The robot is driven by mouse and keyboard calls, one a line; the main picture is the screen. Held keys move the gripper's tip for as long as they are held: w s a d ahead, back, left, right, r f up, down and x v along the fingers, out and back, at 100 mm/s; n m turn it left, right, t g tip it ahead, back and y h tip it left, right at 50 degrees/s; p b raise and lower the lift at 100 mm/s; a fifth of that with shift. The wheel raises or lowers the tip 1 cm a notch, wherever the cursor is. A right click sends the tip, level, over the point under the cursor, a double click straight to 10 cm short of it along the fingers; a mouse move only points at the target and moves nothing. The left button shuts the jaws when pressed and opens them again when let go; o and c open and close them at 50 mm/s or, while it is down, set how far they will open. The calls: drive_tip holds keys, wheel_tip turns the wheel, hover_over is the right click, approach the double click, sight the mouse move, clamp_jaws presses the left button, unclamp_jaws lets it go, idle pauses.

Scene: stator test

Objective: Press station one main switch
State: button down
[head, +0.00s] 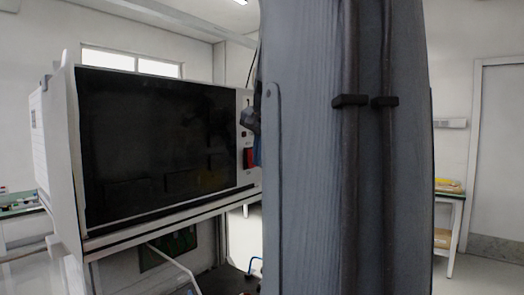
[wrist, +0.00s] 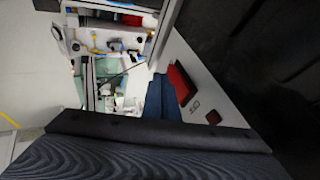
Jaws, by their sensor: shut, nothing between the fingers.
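The station is a white cabinet (head: 60,150) with a large dark window on the left of the head view. Its narrow white control panel, at the right end of the window, carries a red switch (head: 249,157). In the wrist view the red switch (wrist: 182,84) sits on the white panel, with a smaller red button (wrist: 213,117) below it. My gripper (wrist: 160,97) shows as dark blue fingers, shut and empty, just left of the red switch in the picture. I cannot tell whether they touch the panel. In the head view my arm hides most of the gripper.
My grey arm fills the middle right of the head view. A table (head: 450,193) with yellow items stands behind it at the right, near a door (head: 500,160). A cluttered bench (wrist: 115,45) shows in the wrist view. Pale floor lies at the left there.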

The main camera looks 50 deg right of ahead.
drive_tip(key=shift+w, duration=0.25)
drive_tip(key=shift+w+a+f, duration=0.1)
drive_tip(key=shift+w+f, duration=0.1)
drive_tip(key=shift+r, duration=0.15)
